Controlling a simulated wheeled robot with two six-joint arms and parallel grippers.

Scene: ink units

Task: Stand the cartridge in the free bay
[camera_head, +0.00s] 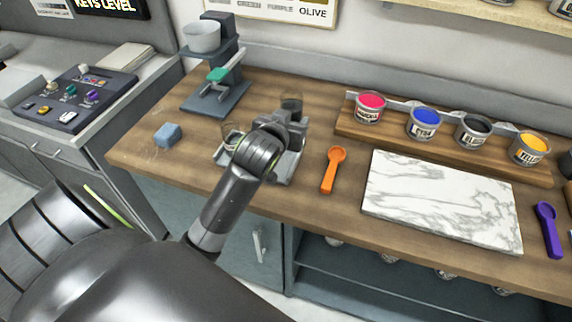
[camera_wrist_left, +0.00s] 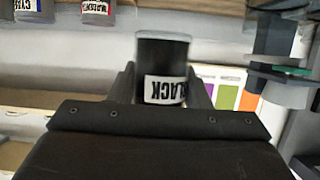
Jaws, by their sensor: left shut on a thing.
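The cartridge (camera_wrist_left: 162,60) is a dark cylinder with a pale rim and a white BLACK label, which reads upside down in the left wrist view. My left gripper (camera_wrist_left: 163,92) is shut on it, one finger on each side. In the head view the cartridge (camera_head: 291,102) shows just beyond my left gripper (camera_head: 291,117), over the back of a grey bay unit (camera_head: 287,166). My wrist and gripper hide much of that unit, so I cannot tell which bay is free. Another container (camera_head: 231,134) stands at the unit's left side. My right gripper is not in view.
A grey stand with a bowl (camera_head: 202,36) is behind left. A blue block (camera_head: 167,133) lies at left. An orange scoop (camera_head: 333,170), a marble slab (camera_head: 440,200) and a wooden rack (camera_head: 400,136) with several colour tins are at right.

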